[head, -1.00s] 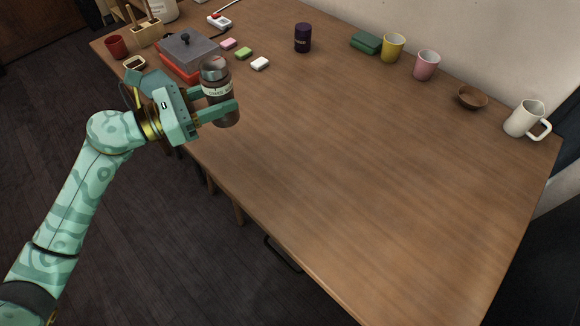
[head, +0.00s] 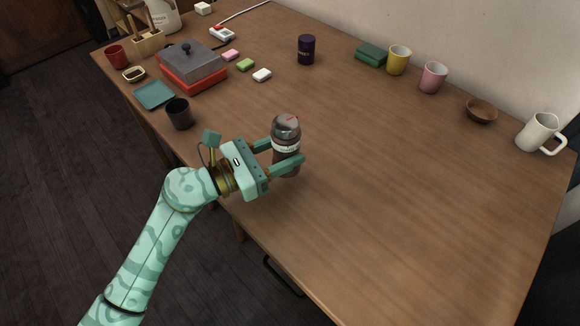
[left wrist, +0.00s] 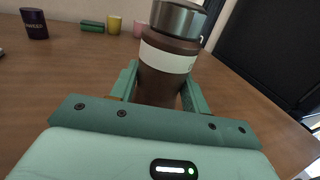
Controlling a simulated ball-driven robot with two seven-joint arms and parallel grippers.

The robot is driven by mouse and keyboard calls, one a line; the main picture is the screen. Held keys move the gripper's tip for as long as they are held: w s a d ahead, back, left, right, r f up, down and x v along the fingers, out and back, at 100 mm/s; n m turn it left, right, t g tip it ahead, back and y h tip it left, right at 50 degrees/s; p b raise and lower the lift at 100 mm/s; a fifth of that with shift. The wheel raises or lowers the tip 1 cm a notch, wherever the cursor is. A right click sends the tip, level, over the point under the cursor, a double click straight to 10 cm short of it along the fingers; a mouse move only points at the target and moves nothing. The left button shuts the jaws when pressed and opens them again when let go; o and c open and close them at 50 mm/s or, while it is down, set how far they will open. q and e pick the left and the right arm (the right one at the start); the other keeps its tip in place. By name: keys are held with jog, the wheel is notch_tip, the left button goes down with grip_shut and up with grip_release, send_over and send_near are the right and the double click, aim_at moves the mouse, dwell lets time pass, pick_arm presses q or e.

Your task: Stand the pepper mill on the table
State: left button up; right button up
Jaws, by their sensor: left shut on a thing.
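The pepper mill (head: 286,131) has a dark brown body, a pale label band and a shiny grey top. My left gripper (head: 287,155) is shut on it around the middle, one finger on each side. The mill is upright, near the front left edge of the wooden table (head: 400,190). In the left wrist view the mill (left wrist: 170,52) stands between the fingers, with its lower end hidden by the gripper. I cannot tell whether its base touches the table. My right gripper is not in view.
A dark cup (head: 179,114) and a teal tray (head: 154,95) lie left of the gripper. Mugs and a bowl (head: 481,111) line the wall side. The table's middle and right front are clear.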

pick_arm(q)
jog(key=shift+s+d+f, duration=0.1)
jog(key=shift+d+f, duration=0.25)
jog(key=shift+f, duration=0.05)
jog(key=f+b, duration=0.1)
jog(key=f, duration=0.1)
jog(key=f+b, duration=0.1)
jog(key=shift+s+d+f, duration=0.1)
jog(key=shift+d+f, duration=0.25)
jog(key=shift+d, duration=0.05)
jog(key=shift+f+b, duration=0.3)
jog(key=shift+r, duration=0.2)
jog(key=o, duration=1.2)
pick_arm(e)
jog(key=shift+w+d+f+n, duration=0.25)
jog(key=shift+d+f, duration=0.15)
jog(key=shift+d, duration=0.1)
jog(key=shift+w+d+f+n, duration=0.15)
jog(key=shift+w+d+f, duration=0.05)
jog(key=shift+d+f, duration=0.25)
